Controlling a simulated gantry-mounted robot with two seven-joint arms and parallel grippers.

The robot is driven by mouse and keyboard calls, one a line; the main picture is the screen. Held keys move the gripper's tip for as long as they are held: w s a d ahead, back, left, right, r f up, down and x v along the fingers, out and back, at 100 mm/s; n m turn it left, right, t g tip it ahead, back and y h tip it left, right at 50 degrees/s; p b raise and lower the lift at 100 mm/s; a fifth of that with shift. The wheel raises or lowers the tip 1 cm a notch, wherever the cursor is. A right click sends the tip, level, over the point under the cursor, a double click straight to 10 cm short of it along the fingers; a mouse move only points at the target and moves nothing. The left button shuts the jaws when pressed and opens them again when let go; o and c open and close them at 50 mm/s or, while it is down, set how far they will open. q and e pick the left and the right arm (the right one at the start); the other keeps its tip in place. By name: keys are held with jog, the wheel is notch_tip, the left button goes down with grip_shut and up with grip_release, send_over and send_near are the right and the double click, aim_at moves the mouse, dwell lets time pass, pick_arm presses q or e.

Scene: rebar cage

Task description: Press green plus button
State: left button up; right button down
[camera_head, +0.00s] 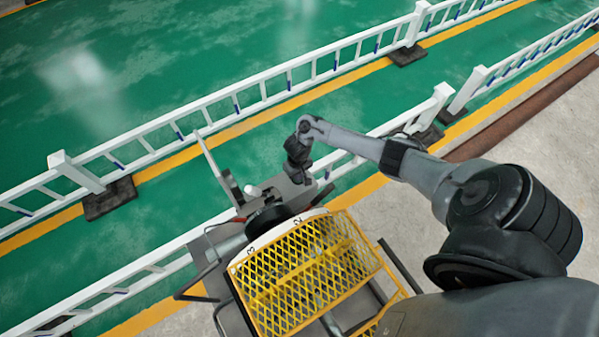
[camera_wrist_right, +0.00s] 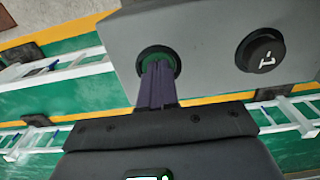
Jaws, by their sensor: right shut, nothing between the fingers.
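In the right wrist view the green button (camera_wrist_right: 152,52) sits in a dark round ring on a grey panel (camera_wrist_right: 205,35). Its middle is covered by my right fingers, so any plus mark is hidden. My right gripper (camera_wrist_right: 159,68) is shut and empty, with its fingertips over the button; I cannot tell whether they press it. In the head view my right gripper (camera_head: 297,174) points down at the grey panel at the machine's far end. The button cannot be made out there. My left gripper is not in view.
A black button (camera_wrist_right: 260,50) with a white mark is right of the green one. In the head view a yellow mesh guard (camera_head: 305,270) covers the machine near my arm. White railings (camera_head: 240,98) run across the green floor behind.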

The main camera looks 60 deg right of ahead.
jog(key=shift+s, duration=0.1)
notch_tip(320, 180, up, 5)
jog(key=p, duration=0.6)
notch_tip(320, 180, up, 9)
jog(key=p, duration=0.1)
dwell(0.8)
dwell(0.4)
